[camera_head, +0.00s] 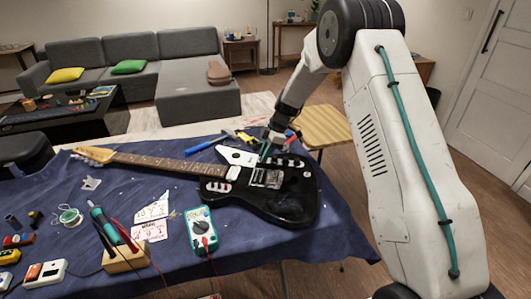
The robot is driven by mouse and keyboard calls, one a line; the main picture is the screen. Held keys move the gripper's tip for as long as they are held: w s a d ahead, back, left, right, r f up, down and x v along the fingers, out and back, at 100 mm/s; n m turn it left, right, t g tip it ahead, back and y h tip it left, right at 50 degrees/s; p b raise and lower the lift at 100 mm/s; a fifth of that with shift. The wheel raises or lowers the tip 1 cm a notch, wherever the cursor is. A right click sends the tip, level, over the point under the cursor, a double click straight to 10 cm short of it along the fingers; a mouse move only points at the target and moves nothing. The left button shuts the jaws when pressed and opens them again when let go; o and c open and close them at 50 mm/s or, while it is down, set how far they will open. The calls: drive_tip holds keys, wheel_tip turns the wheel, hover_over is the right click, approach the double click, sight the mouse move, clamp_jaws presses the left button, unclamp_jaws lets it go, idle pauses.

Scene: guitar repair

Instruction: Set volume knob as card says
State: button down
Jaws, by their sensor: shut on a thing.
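A black electric guitar (297,202) with a white pickguard lies on the blue cloth, its neck pointing left. My gripper (267,151) reaches down to the upper part of the guitar's body, beside the pickguard. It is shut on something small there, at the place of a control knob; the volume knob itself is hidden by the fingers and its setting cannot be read.
A multimeter (201,229) with red leads lies in front of the guitar. A blue-handled tool (207,144) and others lie behind the guitar.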

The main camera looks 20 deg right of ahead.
drive_tip(key=m+t, duration=0.1)
drive_tip(key=m, duration=0.1)
drive_tip(key=m+t, duration=0.1)
drive_tip(key=m, duration=0.2)
drive_tip(key=shift+s+h, duration=0.2)
drive_tip(key=shift+h, duration=0.1)
drive_tip(key=m+t, duration=0.1)
drive_tip(key=m, duration=0.2)
drive_tip(key=m+h, duration=0.1)
drive_tip(key=m, duration=0.1)
drive_tip(key=shift+s+a+m+t+h, duration=0.2)
drive_tip(key=shift+m+t+h, duration=0.1)
drive_tip(key=shift+m+t, duration=0.1)
drive_tip(key=m+h, duration=0.1)
drive_tip(key=m, duration=0.1)
drive_tip(key=m+h, duration=0.1)
drive_tip(key=m, duration=0.2)
drive_tip(key=shift+a+t, duration=0.2)
drive_tip(key=shift+t, duration=0.1)
drive_tip(key=shift+a+m+h, duration=0.1)
drive_tip(key=shift+m+h, duration=0.45)
drive_tip(key=shift+m, duration=0.95)
drive_tip(key=shift+a+m+h, duration=0.1)
drive_tip(key=shift+m+h, duration=0.45)
drive_tip(key=shift+m, duration=0.95)
drive_tip(key=c, duration=1.3)
unclamp_jaws()
drive_tip(key=shift+o, duration=0.2)
